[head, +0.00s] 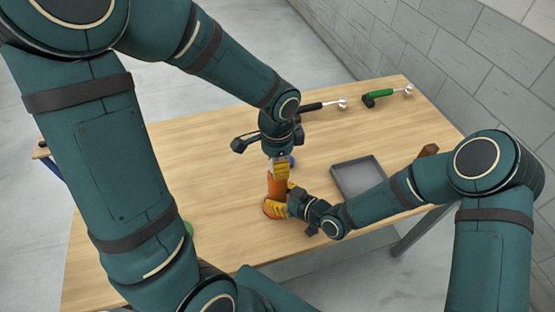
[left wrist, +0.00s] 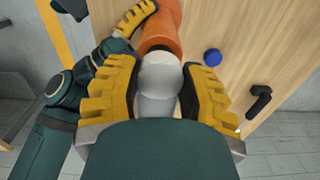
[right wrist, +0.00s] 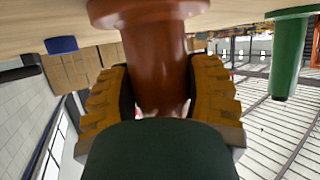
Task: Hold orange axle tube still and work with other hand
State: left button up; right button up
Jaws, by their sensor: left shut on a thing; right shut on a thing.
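The orange axle tube (head: 275,188) stands upright on the wooden table, its wide flange down on the top. It fills the middle of the right wrist view (right wrist: 155,60). My right gripper (head: 279,206) is shut around the tube's lower part from the side. My left gripper (head: 281,168) is above the tube, pointing down. It is shut on a pale grey round-ended piece (left wrist: 160,75) that sits in line with the tube's upper end (left wrist: 162,32). Whether the piece is inside the tube or only touching it, I cannot tell.
A blue round piece (head: 291,162) lies just behind the tube. An empty grey tray (head: 345,187) is to the right, with a brown block (head: 428,150) beyond. Black-handled (head: 322,106) and green-handled (head: 385,95) tools lie at the back. A green piece (head: 188,228) stands left.

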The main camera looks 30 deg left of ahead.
pick_arm(q)
jog(key=shift+f, duration=0.9)
jog(key=o, duration=0.9)
jog(key=shift+c, duration=0.2)
notch_tip(320, 180, up, 12)
jog(key=shift+s, duration=0.1)
